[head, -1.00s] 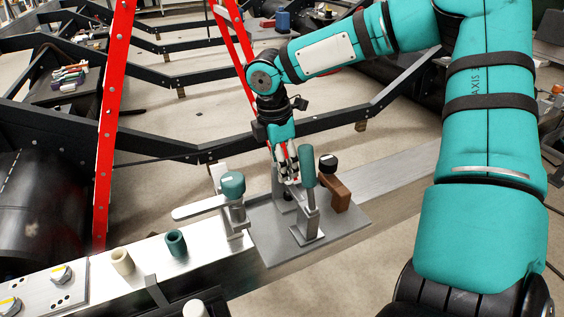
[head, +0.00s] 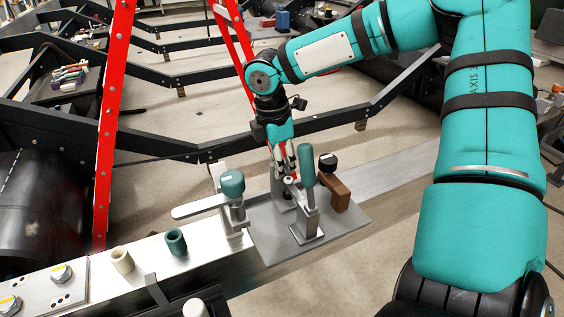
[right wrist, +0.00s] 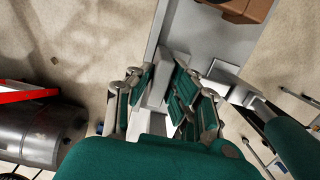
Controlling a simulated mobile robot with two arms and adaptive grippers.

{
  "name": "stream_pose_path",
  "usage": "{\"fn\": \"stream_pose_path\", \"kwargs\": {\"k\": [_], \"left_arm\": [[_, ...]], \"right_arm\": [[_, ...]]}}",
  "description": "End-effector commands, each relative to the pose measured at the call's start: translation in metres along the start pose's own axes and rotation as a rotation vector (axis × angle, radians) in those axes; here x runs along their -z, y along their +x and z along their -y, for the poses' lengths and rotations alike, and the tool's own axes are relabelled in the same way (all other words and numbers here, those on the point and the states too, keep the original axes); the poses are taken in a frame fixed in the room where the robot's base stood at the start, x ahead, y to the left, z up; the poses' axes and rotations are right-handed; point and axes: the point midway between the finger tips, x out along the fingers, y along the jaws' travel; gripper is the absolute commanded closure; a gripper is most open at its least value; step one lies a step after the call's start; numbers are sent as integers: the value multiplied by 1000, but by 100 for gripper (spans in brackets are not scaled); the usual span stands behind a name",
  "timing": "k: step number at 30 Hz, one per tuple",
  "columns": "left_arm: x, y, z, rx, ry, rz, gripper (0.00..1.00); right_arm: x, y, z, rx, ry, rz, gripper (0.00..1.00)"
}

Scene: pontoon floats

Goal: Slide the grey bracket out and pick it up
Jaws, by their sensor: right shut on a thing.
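The grey bracket (right wrist: 155,88) shows in the right wrist view as a pale grey upright piece between my right gripper's fingers (right wrist: 162,78). The teal-padded fingers are shut on it. In the head view my right gripper (head: 286,168) points down at the back of a grey plate (head: 262,236), behind an upright clamp with a teal handle (head: 307,168). The clamp partly hides the fingertips and the bracket there. I cannot tell whether the bracket touches the plate. My left gripper is not in view.
A brown block (head: 334,194) with a black knob stands close right of the clamp. A teal-knobbed fixture (head: 233,187) stands to the left. A cream cup (head: 122,260) and a teal cup (head: 176,242) sit farther left on the beam. The beam's right end is clear.

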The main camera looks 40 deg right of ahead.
Motion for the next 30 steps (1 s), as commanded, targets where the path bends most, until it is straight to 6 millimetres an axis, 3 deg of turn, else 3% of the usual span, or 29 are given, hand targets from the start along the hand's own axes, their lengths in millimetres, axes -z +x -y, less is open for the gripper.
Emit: {"fn": "stream_pose_path", "kwargs": {"k": [30], "left_arm": [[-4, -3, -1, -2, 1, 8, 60]], "right_arm": [[31, -4, 0, -1, 0, 0, 100]]}}
